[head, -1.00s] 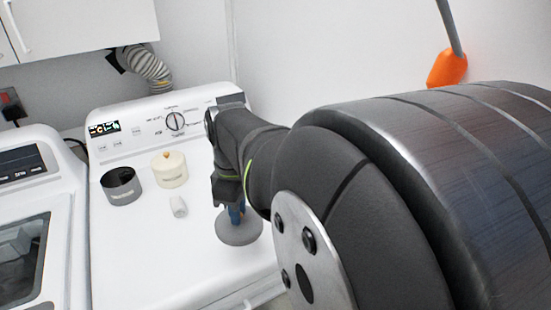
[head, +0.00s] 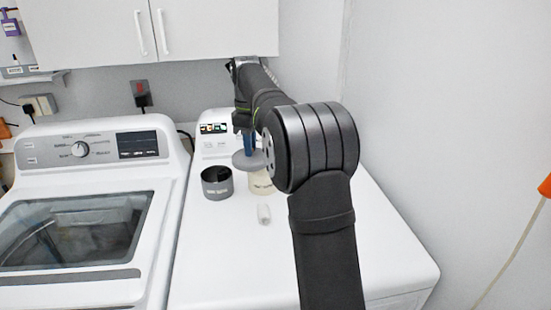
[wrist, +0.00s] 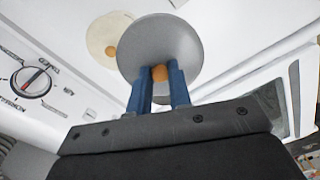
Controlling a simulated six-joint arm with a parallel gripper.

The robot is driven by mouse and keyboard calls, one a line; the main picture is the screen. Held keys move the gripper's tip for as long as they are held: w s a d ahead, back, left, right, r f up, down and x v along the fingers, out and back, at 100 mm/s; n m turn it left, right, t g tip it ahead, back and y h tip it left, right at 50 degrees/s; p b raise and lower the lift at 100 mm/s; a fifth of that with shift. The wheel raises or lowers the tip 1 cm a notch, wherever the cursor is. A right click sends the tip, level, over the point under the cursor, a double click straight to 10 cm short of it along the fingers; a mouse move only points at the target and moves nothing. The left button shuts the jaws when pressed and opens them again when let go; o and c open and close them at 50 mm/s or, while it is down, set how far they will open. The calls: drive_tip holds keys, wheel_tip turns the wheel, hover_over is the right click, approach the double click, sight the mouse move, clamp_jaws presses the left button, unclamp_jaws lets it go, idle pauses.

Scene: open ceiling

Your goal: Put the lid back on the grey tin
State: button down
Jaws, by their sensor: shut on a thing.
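The grey tin (head: 217,184) stands open-topped on the white machine, its dark inside showing. My gripper (head: 249,146) has blue fingers and holds the flat grey lid (head: 243,161) to the right of the tin, apart from it. In the wrist view my gripper (wrist: 160,76) is shut on the lid's small orange knob (wrist: 160,72), and the lid (wrist: 158,42) looks like a wide grey disc. A grey shape partly hidden behind the lid there may be the tin; I cannot tell.
A cream tin (head: 260,184) stands right of the grey tin, partly hidden by the held lid; its lidded top (wrist: 103,36) shows in the wrist view. A small white cylinder (head: 264,214) is in front. The machine's front top (head: 235,260) is clear.

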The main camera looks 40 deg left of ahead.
drive_tip(key=s+a+f+n, duration=0.1)
drive_tip(key=a, duration=0.5)
drive_tip(key=s+a+f+n, duration=0.1)
drive_tip(key=s+a+f, duration=0.1)
drive_tip(key=a, duration=0.5)
wheel_tip(320, 180, down, 6)
drive_tip(key=shift+w, duration=0.15)
drive_tip(key=shift+f, duration=0.2)
idle(1.6)
drive_tip(key=c, duration=0.8)
unclamp_jaws()
drive_tip(key=shift+o, duration=0.2)
drive_tip(key=shift+r, duration=0.15)
wheel_tip(320, 180, up, 7)
idle(0.6)
